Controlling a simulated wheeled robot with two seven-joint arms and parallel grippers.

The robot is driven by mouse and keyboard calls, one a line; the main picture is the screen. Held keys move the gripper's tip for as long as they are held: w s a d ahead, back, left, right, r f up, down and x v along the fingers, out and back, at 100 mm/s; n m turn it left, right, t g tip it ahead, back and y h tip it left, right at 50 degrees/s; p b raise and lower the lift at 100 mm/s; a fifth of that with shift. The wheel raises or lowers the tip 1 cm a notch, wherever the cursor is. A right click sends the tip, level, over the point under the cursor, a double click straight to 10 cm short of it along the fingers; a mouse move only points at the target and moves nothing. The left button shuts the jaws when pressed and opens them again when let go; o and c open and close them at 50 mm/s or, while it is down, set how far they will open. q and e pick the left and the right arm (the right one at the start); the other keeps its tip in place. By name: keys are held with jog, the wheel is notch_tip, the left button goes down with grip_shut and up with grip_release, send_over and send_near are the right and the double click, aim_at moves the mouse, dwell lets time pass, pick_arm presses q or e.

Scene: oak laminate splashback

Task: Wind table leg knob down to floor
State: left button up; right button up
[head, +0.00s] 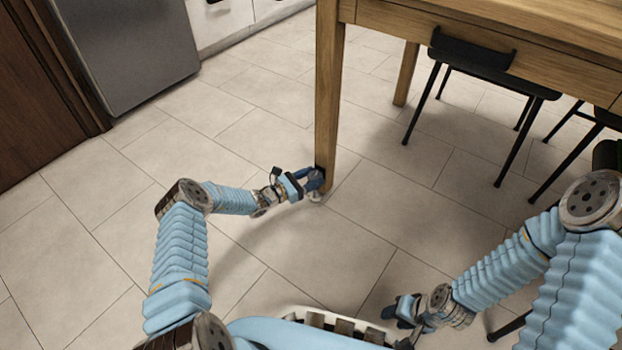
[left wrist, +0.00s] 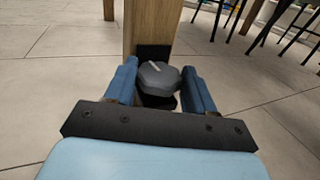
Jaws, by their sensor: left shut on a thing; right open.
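The wooden table leg (head: 328,95) stands on the tiled floor. In the left wrist view the leg (left wrist: 152,25) rises behind a dark grey knob (left wrist: 158,76) that has a pale line on its top. A black part shows on the leg behind the knob and another dark part below it. My left gripper (head: 316,182) is at the foot of the leg, and its blue fingers (left wrist: 160,88) stand on either side of the knob, shut on it. The knob's underside is hidden. My right gripper (head: 398,318) is open and empty, low at the bottom of the head view, away from the leg.
The wooden table (head: 490,35) spreads to the upper right. Black chairs (head: 480,68) stand at and under it. A grey fridge-like cabinet (head: 130,45) and a dark wooden door (head: 35,100) are at the left. The tiled floor (head: 110,200) left of the leg is clear.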

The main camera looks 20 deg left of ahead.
pick_arm(q)
jog(key=o, duration=1)
jog(key=shift+o, duration=0.2)
jog(key=shift+a, duration=0.1)
jog(key=p+v, duration=0.2)
jog(key=v, duration=1.1)
jog(key=shift+s+a+p, duration=0.2)
jog(key=shift+s+p, duration=0.1)
